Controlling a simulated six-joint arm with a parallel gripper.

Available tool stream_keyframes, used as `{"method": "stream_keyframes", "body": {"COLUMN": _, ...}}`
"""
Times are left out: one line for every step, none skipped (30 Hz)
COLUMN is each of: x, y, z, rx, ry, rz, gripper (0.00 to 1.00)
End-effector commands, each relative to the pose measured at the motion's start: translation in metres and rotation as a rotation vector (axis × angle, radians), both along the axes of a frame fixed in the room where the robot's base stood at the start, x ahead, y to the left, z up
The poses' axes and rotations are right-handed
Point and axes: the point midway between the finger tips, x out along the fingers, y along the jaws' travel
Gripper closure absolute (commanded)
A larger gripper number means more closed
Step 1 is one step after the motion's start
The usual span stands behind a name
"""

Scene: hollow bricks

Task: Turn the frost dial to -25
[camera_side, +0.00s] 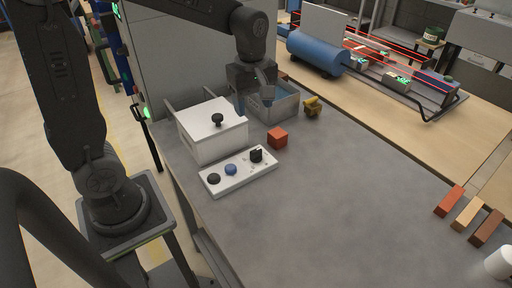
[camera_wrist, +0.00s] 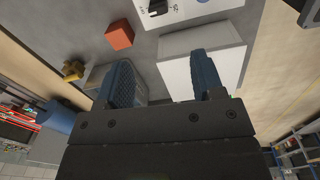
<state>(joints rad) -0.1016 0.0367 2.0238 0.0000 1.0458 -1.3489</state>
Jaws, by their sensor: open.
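A white control panel (camera_side: 237,173) lies on the grey table with a black knob (camera_side: 214,179), a blue knob (camera_side: 231,170) and a taller black dial (camera_side: 257,155). I cannot read which is the frost dial or where any points. In the wrist view, part of the panel (camera_wrist: 190,14) shows at the top edge, with a black dial (camera_wrist: 158,7) on it. My gripper (camera_side: 255,105) is open and empty, above the grey bin, behind the panel and apart from it. Its two blue fingers (camera_wrist: 163,74) point toward the panel side in the wrist view.
A white lidded box (camera_side: 212,135) with a black knob stands behind the panel. A grey bin (camera_side: 284,108), a red cube (camera_side: 278,138) and a yellow object (camera_side: 312,106) are nearby. Several blocks (camera_side: 467,213) lie far right. The table's middle is clear.

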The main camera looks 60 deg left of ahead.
Motion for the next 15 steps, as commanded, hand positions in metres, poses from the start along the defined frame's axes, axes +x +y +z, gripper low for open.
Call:
{"method": "stream_keyframes", "body": {"x": 0.005, "y": 0.002, "z": -0.005, "rx": -0.004, "ry": 0.018, "rz": 0.050, "gripper": 0.38}}
{"method": "stream_keyframes", "body": {"x": 0.007, "y": 0.003, "z": -0.007, "rx": -0.005, "ry": 0.025, "rz": 0.074, "gripper": 0.38}}
{"method": "stream_keyframes", "body": {"x": 0.009, "y": 0.003, "z": -0.009, "rx": -0.005, "ry": 0.031, "rz": 0.097, "gripper": 0.38}}
{"method": "stream_keyframes", "body": {"x": 0.010, "y": 0.004, "z": -0.011, "rx": -0.006, "ry": 0.034, "rz": 0.109, "gripper": 0.38}}
{"method": "stream_keyframes", "body": {"x": 0.010, "y": 0.004, "z": -0.012, "rx": -0.006, "ry": 0.036, "rz": 0.118, "gripper": 0.38}}
{"method": "stream_keyframes", "body": {"x": 0.011, "y": 0.004, "z": -0.015, "rx": -0.006, "ry": 0.038, "rz": 0.124, "gripper": 0.38}}
{"method": "stream_keyframes", "body": {"x": 0.011, "y": 0.004, "z": -0.017, "rx": -0.006, "ry": 0.039, "rz": 0.125, "gripper": 0.38}}
{"method": "stream_keyframes", "body": {"x": 0.011, "y": 0.004, "z": -0.020, "rx": -0.006, "ry": 0.039, "rz": 0.125, "gripper": 0.38}}
{"method": "stream_keyframes", "body": {"x": 0.010, "y": 0.004, "z": -0.025, "rx": -0.005, "ry": 0.040, "rz": 0.124, "gripper": 0.38}}
{"method": "stream_keyframes", "body": {"x": 0.010, "y": 0.004, "z": -0.029, "rx": -0.006, "ry": 0.041, "rz": 0.124, "gripper": 0.38}}
{"method": "stream_keyframes", "body": {"x": 0.010, "y": 0.004, "z": -0.034, "rx": -0.006, "ry": 0.040, "rz": 0.123, "gripper": 0.38}}
{"method": "stream_keyframes", "body": {"x": 0.009, "y": 0.004, "z": -0.042, "rx": -0.006, "ry": 0.041, "rz": 0.123, "gripper": 0.38}}
{"method": "stream_keyframes", "body": {"x": 0.010, "y": 0.004, "z": -0.047, "rx": -0.006, "ry": 0.042, "rz": 0.123, "gripper": 0.38}}
{"method": "stream_keyframes", "body": {"x": 0.010, "y": 0.004, "z": -0.054, "rx": -0.006, "ry": 0.042, "rz": 0.122, "gripper": 0.38}}
{"method": "stream_keyframes", "body": {"x": 0.009, "y": 0.004, "z": -0.062, "rx": -0.006, "ry": 0.042, "rz": 0.122, "gripper": 0.38}}
